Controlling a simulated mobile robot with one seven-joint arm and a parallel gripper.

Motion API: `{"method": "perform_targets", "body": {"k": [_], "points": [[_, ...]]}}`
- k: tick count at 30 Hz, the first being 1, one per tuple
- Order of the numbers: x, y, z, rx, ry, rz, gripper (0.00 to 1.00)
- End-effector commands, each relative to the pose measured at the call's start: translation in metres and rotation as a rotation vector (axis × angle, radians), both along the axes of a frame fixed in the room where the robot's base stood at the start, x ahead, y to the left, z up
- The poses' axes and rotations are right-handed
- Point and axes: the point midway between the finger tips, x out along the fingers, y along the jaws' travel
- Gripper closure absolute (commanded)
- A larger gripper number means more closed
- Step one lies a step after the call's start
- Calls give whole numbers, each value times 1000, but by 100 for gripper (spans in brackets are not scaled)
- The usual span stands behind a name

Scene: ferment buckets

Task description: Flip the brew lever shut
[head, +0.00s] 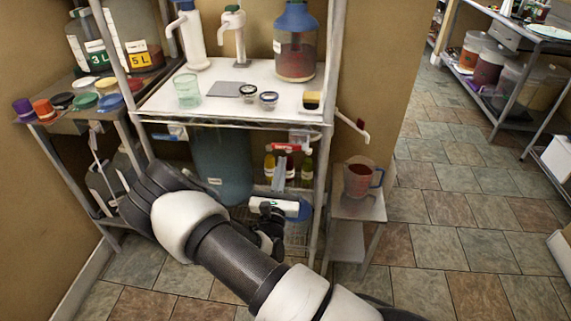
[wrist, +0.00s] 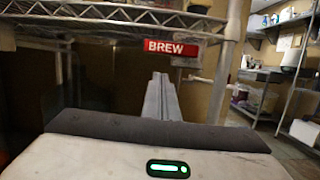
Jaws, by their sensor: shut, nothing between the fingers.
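A red label (head: 286,147) hangs below the front edge of the white shelf in the head view. In the wrist view it reads BREW (wrist: 172,48). A small pale fitting with a reddish part (head: 302,136) sits just above and right of it. I cannot tell which of these is the brew lever. My gripper (head: 279,163) is just below the label, its grey fingers together and empty. In the wrist view the fingers (wrist: 160,78) point forward, under the label.
The shelf (head: 160,100) holds pump dispensers, a blue-capped jug (head: 296,42) and small cups. Below are a large blue bucket (head: 222,160) and several bottles (head: 290,168). A red-filled jug (head: 361,178) stands on a stool at right. The tiled floor further right is clear.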

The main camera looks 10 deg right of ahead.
Motion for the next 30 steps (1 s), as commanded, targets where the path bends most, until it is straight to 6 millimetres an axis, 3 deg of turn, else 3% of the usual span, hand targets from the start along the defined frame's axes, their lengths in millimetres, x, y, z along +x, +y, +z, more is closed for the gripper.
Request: {"method": "perform_targets", "body": {"k": [1, 6, 12, 18, 23, 26, 30], "points": [[-1, 5, -18, 2, 5, -1, 100], [-41, 19, -21, -1, 12, 1, 100], [-76, 29, -32, 0, 13, 0, 100], [-92, 34, -37, 0, 12, -1, 100], [-94, 35, -37, 1, 12, -1, 100], [-93, 31, -31, 14, 3, -25, 100], [-94, 3, 5, 102, -49, -189, 100]]}}
